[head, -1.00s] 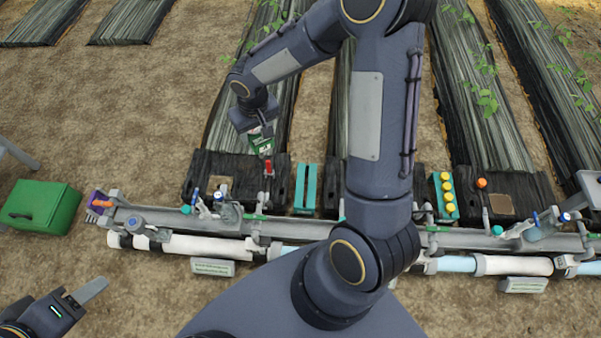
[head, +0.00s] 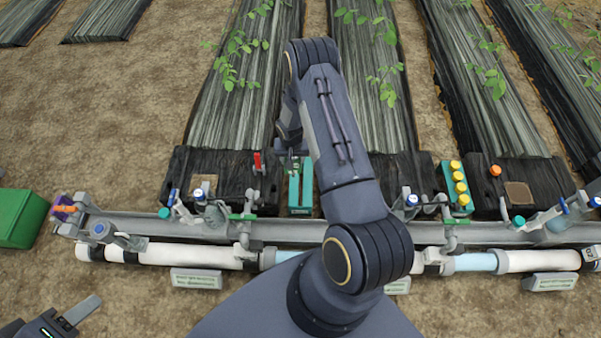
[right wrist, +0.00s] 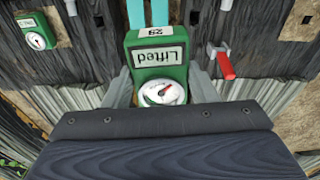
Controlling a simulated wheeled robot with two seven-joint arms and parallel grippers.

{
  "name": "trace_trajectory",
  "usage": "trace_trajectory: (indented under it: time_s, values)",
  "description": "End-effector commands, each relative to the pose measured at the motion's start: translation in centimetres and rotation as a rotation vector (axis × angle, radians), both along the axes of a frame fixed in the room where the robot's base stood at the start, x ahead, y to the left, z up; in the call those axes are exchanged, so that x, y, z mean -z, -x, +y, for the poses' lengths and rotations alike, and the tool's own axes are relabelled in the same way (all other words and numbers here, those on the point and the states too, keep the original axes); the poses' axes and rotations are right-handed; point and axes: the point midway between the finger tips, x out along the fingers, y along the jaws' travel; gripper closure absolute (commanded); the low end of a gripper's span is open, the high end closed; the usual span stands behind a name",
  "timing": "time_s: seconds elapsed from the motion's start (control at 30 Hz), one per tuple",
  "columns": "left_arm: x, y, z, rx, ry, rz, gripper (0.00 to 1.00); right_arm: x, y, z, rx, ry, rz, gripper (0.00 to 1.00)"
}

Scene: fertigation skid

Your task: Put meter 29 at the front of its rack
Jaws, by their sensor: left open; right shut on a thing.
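In the head view my right gripper (head: 294,158) is mostly hidden by my own arm, over the far end of the teal rack (head: 300,197). The rack's two teal strips (right wrist: 142,14) show just beyond the meter in the right wrist view; contact cannot be told. My left gripper (head: 66,322) is open and empty at the lower left.
A red-handled valve (head: 257,161) stands left of the rack; it also shows in the right wrist view (right wrist: 224,64). Another green meter (right wrist: 36,38) is at upper left there. A teal holder with yellow caps (head: 457,188) stands right. A grey pipe channel (head: 290,230) runs in front.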

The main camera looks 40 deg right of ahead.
Motion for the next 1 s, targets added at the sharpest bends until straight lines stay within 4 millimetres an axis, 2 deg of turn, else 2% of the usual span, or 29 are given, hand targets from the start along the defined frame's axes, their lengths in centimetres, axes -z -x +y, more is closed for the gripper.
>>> trace_trajectory:
  time_s: [0.03,0.2,0.57,1.0]
  values:
    - [1.3,0.0,0.0,0.000,0.000,0.000,0.51,2.4,0.3,-0.7,0.016,0.000,0.000,0.73]
    - [2.4,0.0,0.0,0.000,0.000,0.000,0.51,5.4,1.0,-2.1,0.045,0.000,0.000,0.73]
    - [3.0,0.0,0.0,0.000,0.000,0.000,0.51,6.9,1.2,-2.6,0.053,0.000,-0.002,0.73]
    - [4.9,0.0,0.0,0.000,0.000,0.000,0.51,10.1,1.2,-2.5,0.051,0.000,-0.002,0.73]
